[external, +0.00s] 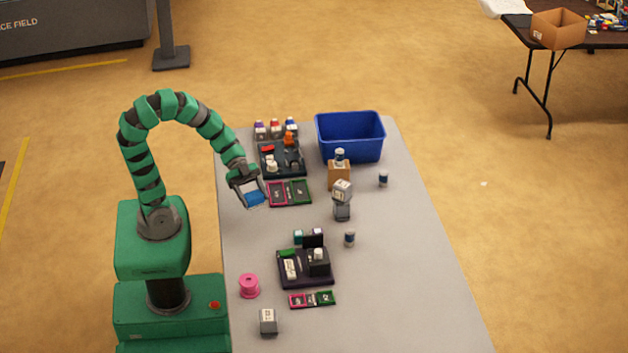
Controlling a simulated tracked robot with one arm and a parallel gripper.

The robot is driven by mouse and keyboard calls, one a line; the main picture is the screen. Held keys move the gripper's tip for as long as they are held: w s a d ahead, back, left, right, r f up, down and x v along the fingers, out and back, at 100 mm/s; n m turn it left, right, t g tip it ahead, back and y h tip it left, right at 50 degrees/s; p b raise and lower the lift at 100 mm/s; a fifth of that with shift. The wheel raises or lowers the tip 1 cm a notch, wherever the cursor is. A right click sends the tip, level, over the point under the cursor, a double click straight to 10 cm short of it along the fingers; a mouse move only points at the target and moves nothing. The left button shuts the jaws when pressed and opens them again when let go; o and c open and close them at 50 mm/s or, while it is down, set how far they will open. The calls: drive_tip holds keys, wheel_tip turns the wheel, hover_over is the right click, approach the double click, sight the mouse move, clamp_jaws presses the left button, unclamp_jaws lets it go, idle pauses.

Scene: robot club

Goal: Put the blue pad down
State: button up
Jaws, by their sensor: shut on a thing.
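The blue pad (255,198) is a small flat blue piece between the fingers of my gripper (252,194). My gripper is shut on it. It hangs near the left edge of the grey table (400,255), just left of a tray with pink and green sections (289,193). The pad appears to be above the table top, but the exact gap cannot be told from this view.
A dark tray with small parts (283,172) and a blue bin (350,137) stand at the back. A grey block stack (342,200) is to the right. A second dark tray (304,283) and a pink spool (249,286) stand in front. The table's right side is mostly clear.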

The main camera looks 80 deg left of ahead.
sight(262, 196)
drive_tip(key=w+p, duration=0.1)
drive_tip(key=w+d+p, duration=0.1)
drive_tip(key=w+p, duration=0.1)
drive_tip(key=shift+d, duration=0.15)
drive_tip(key=shift+w+d+r+p, duration=0.15)
drive_tip(key=shift+w+p, duration=0.45)
drive_tip(key=shift+p, duration=0.5)
drive_tip(key=p, duration=0.1)
drive_tip(key=w+p, duration=0.1)
drive_tip(key=p, duration=0.1)
drive_tip(key=shift+w+d, duration=0.15)
drive_tip(key=shift+d, duration=0.1)
drive_tip(key=w+p, duration=0.1)
drive_tip(key=w+d+p, duration=0.1)
drive_tip(key=p, duration=0.1)
drive_tip(key=shift+w+f, duration=0.2)
drive_tip(key=shift+f, duration=0.2)
drive_tip(key=w, duration=0.1)
drive_tip(key=w+d, duration=0.1)
drive_tip(key=w, duration=0.1)
drive_tip(key=w+d+f, duration=0.1)
drive_tip(key=w, duration=0.1)
drive_tip(key=shift+b, duration=0.3)
drive_tip(key=shift+w+f+b, duration=0.1)
drive_tip(key=shift+f+b, duration=0.9)
drive_tip(key=shift+f, duration=0.75)
drive_tip(key=shift+r, duration=0.1)
drive_tip(key=shift+f, duration=0.35)
